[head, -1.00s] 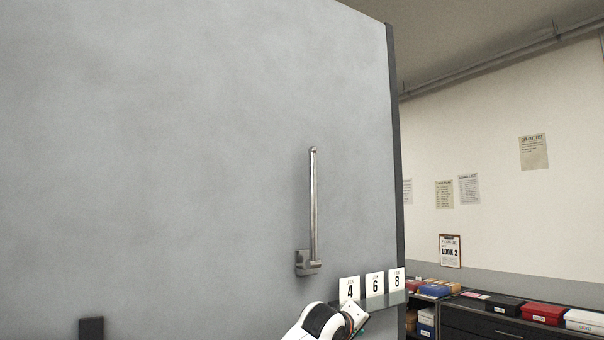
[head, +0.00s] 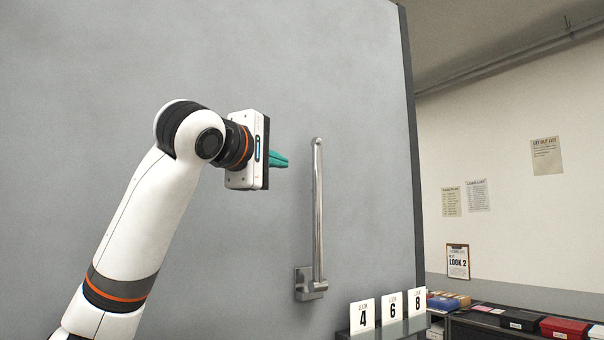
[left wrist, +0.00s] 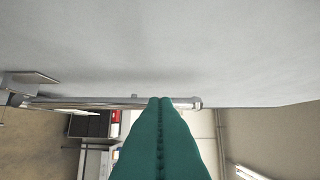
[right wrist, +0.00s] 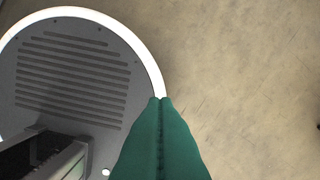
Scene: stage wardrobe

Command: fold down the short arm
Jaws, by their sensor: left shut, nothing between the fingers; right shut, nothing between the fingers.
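The short arm (head: 318,215) is a shiny metal bar standing upright on a grey wall panel. Its lower end sits in a square metal bracket (head: 304,285). My left gripper (head: 286,160) is shut and empty, its green fingers pointing right at the bar's upper part, with a small gap in the head view. In the left wrist view the bar (left wrist: 85,103) runs across the picture beyond the fingertips (left wrist: 160,100); touching or apart is hard to tell there. My right gripper (right wrist: 160,100) is shut and empty over the floor, seen only in the right wrist view.
A small shelf with number cards (head: 391,308) juts from the panel below right of the bracket. The grey panel (head: 370,140) is otherwise bare around the bar. A counter with boxes (head: 565,328) stands at the right. My round base shows in the right wrist view.

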